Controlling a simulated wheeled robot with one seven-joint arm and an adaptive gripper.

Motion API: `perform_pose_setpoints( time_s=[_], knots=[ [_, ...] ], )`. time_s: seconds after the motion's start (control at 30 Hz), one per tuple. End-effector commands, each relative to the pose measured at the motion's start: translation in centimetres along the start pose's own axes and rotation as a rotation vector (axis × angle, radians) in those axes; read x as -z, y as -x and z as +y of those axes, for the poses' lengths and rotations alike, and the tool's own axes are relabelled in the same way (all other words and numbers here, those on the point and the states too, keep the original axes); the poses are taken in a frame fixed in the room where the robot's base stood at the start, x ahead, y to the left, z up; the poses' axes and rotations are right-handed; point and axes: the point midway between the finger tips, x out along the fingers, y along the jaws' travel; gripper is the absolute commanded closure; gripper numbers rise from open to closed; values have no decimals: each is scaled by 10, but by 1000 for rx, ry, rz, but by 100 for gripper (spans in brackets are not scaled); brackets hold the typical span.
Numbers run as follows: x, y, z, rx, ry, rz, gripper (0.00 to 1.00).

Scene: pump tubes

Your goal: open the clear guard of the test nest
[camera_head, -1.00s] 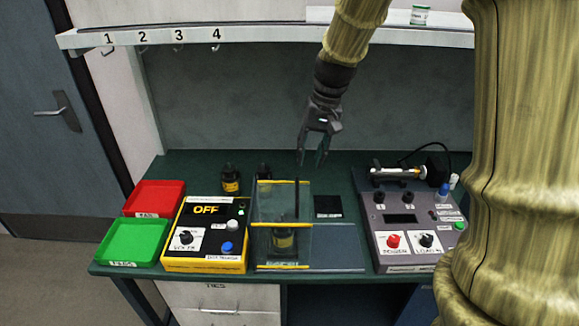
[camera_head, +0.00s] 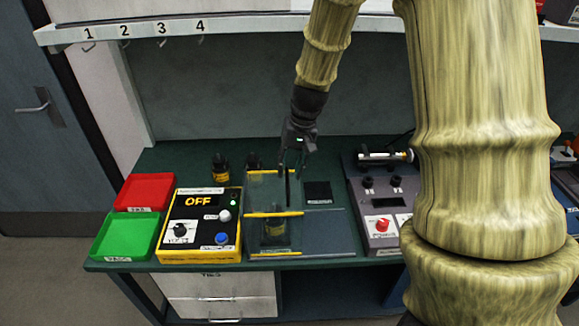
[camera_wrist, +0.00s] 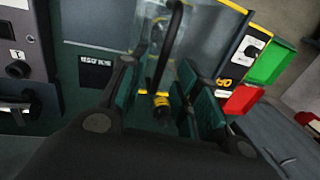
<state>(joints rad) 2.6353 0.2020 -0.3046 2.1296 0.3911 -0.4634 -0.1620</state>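The test nest's clear guard (camera_head: 262,195) is a see-through box with yellow edge strips, standing over a black part with a yellow band (camera_head: 275,230). It looks closed. A dark upright bar (camera_head: 287,188) stands at the guard; it also shows in the wrist view (camera_wrist: 168,50). My gripper (camera_head: 292,172) points down just above the guard's rear, close to the bar's upper end. Its fingers are apart, and in the wrist view the bar appears between them. I cannot tell whether they touch it.
An OFF control box (camera_head: 201,230) stands left of the nest, with red (camera_head: 146,190) and green (camera_head: 126,236) trays beyond it. A grey tester (camera_head: 382,198) is at the right. Black bottles (camera_head: 221,170) stand behind. A numbered hook shelf (camera_head: 160,30) runs above.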

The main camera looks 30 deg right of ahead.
Motion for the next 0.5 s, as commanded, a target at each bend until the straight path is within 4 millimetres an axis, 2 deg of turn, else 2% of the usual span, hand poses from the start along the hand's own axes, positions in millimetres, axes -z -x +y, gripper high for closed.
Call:
perform_pose_setpoints(
  time_s=[0.2,0.5],
  knots=[
    [0,-12,-1,0,1,-1,68],
    [0,-14,-1,0,1,0,68]
  ],
)
